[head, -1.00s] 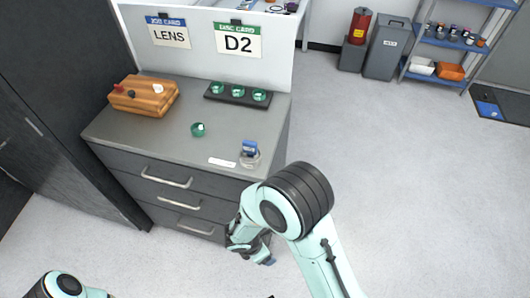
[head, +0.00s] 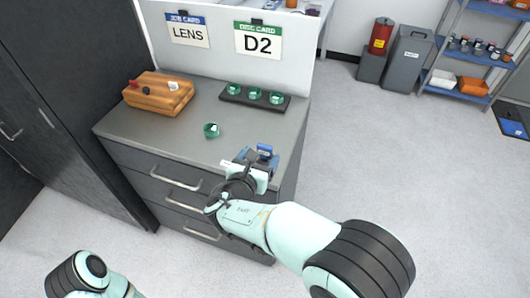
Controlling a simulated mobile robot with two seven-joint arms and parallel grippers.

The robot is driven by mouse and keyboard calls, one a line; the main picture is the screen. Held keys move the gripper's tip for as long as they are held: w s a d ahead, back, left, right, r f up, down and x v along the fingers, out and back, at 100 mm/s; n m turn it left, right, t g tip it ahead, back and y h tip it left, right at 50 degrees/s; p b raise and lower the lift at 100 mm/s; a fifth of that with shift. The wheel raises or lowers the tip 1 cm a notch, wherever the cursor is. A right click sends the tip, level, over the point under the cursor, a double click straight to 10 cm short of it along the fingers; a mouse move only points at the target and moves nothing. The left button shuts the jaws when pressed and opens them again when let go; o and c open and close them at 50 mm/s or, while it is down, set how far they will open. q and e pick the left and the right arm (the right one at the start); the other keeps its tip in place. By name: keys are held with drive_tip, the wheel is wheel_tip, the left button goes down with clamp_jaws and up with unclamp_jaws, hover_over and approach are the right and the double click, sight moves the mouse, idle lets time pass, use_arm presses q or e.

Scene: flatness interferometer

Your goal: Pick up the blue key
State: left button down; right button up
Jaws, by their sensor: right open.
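The blue key (head: 265,149) is near the front right corner of the grey cabinet top (head: 185,135). Only its upper part shows clearly; my gripper hides what is below it. My right gripper (head: 256,160) is open and reaches over the cabinet's front edge at the key. Its fingers are close to the key, but I cannot tell whether they touch it. Only part of my left arm shows at the lower left, and its gripper is out of view.
A green ring-like piece (head: 211,130) stands on the cabinet top. Behind it are a wooden block (head: 160,95) and a black holder (head: 276,104) with green pieces. A white panel (head: 290,50) with LENS and D2 cards closes the back.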

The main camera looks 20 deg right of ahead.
sight(264, 152)
drive_tip(key=shift+x, duration=3.05)
drive_tip(key=shift+a, duration=0.1)
drive_tip(key=c, duration=1.1)
drive_tip(key=shift+c, duration=0.2)
